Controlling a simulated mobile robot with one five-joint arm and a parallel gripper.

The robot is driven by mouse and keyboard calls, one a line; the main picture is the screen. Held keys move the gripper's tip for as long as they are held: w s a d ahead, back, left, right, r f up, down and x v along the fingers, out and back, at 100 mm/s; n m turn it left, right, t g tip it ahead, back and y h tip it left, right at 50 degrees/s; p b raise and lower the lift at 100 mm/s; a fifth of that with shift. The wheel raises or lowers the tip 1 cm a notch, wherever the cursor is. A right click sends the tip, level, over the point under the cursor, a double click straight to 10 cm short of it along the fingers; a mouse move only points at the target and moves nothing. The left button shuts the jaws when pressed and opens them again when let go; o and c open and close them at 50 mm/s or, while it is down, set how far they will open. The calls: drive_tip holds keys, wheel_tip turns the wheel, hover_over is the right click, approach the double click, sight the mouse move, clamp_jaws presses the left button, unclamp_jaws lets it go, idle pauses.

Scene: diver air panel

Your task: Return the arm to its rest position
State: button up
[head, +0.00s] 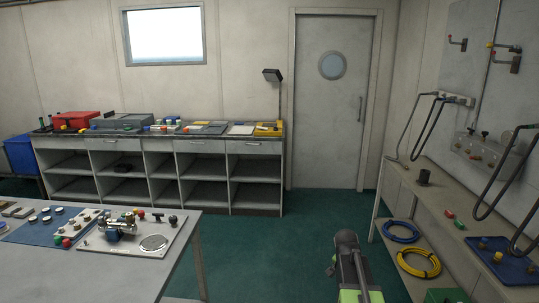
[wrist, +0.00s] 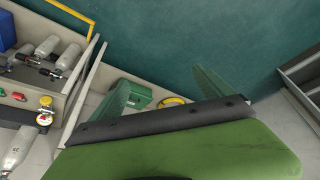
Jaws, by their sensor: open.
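My gripper (wrist: 162,80) shows in the wrist view, with its two green fingers spread wide apart and nothing between them. Its green body fills the lower middle of that view. In the head view, part of my arm (head: 349,262) stands at the bottom, right of centre, over the green floor. I cannot make out the fingers in the head view. The arm touches nothing that I can see.
A grey table (head: 90,262) with a valve panel (head: 130,258) stands at the front left. A bench (head: 398,198) with hoses runs along the right. Shelves (head: 190,146) line the back wall, beside a closed door (head: 335,120). Green floor (head: 270,255) lies clear between them.

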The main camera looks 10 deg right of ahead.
drive_tip(key=s+a+n+y+p, duration=0.1)
drive_tip(key=s+a+n, duration=0.15)
drive_tip(key=a, duration=0.85)
drive_tip(key=s+a+n+y+p, duration=0.1)
drive_tip(key=a+n, duration=0.3)
drive_tip(key=a, duration=0.8)
drive_tip(key=s+a+n+g+y, duration=0.1)
drive_tip(key=s+a+n+g, duration=0.1)
drive_tip(key=s+a+n, duration=0.2)
drive_tip(key=s, duration=0.2)
drive_tip(key=shift+s+n+y+b, duration=0.3)
drive_tip(key=shift+n+y, duration=0.05)
drive_tip(key=shift+y, duration=0.05)
drive_tip(key=shift+r, duration=0.1)
drive_tip(key=shift+c, duration=0.3)
